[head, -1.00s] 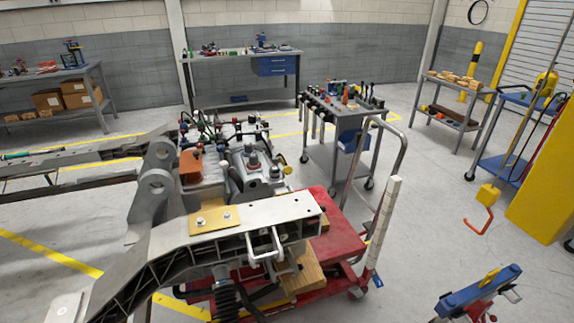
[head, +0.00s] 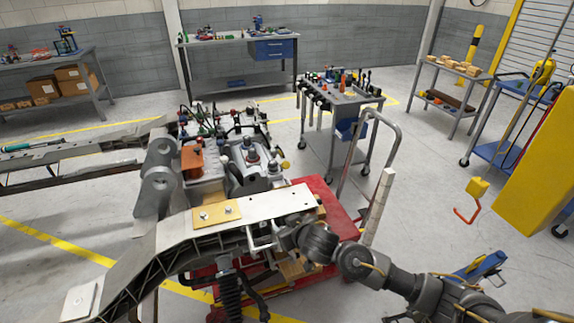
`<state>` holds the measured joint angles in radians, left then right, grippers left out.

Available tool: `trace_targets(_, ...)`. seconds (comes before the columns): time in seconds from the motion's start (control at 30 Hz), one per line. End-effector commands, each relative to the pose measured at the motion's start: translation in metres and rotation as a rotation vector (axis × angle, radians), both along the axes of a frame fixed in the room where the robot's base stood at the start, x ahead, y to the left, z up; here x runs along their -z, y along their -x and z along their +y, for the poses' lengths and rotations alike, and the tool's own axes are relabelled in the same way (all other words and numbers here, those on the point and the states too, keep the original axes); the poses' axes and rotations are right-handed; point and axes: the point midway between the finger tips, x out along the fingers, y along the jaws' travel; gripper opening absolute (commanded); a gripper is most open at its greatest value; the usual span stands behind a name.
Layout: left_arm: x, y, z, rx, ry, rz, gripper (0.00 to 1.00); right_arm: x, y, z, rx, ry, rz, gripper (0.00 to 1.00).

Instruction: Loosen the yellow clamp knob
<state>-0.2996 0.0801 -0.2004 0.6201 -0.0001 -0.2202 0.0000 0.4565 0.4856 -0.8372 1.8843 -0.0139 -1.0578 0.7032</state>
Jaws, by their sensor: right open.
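A small yellow rounded part (head: 285,164) shows at the right side of the grey machine assembly on the chassis. Another yellow piece (head: 473,267) sits on a blue fixture (head: 489,263) at the lower right, partly behind my right arm. I cannot tell which of them is the clamp knob. My right gripper (head: 274,240) is open at the front side of the pale chassis beam (head: 275,204), close to its white handle-like bracket. Its fingertips are small and hard to make out. Both yellow parts are apart from it. My left gripper is out of view.
A red cart (head: 337,210) stands under and behind the beam, with a grey push handle (head: 399,150). A tool trolley (head: 345,97) stands behind it. A yellow cabinet (head: 540,165) and blue cart are at the right.

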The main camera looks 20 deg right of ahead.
Motion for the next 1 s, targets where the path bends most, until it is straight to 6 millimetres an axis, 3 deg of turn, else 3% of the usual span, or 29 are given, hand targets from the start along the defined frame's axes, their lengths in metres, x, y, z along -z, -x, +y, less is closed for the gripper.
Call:
trace_targets(0.4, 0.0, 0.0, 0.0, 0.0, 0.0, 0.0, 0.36, -0.072, -0.109, -0.057, 0.039, 0.035, -0.183, 0.49)
trace_targets(0.63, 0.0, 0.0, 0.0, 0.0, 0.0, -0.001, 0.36, -0.086, -0.125, -0.071, 0.052, 0.034, -0.21, 0.49)
trace_targets(0.83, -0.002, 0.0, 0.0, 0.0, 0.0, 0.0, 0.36, -0.083, -0.132, -0.07, 0.054, 0.034, -0.208, 0.49)
trace_targets(1.0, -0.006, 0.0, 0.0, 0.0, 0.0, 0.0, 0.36, -0.076, -0.155, -0.068, 0.054, 0.035, -0.21, 0.49)
